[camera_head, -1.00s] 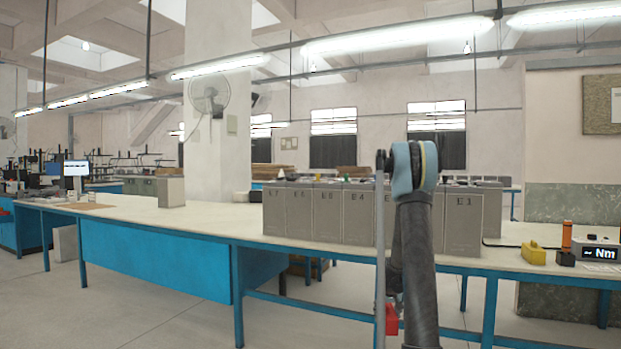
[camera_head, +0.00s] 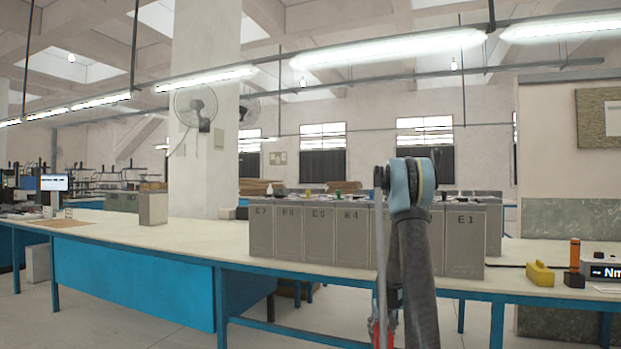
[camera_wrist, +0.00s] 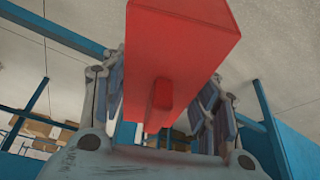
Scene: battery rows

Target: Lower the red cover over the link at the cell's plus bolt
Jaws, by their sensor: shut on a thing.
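A red cover (camera_wrist: 180,45) fills the upper middle of the wrist view, with a narrower red rib under it. My gripper (camera_wrist: 165,105) is shut on it, its grey finger links on both sides. In the head view a small part of the red cover (camera_head: 374,333) shows low at the bottom edge, in front of the bench and below its top. My arm hides most of the gripper there. The grey battery cells (camera_head: 318,232) stand in a row on the bench, with labels such as E7, E4 and E1. The link and plus bolt cannot be made out.
The long bench (camera_head: 130,233) has a pale top and blue frame. A yellow block (camera_head: 540,274), an orange tool (camera_head: 574,254) and a meter reading Nm (camera_head: 606,271) are at its right end. My arm hides some cells. The bench's left half is mostly clear.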

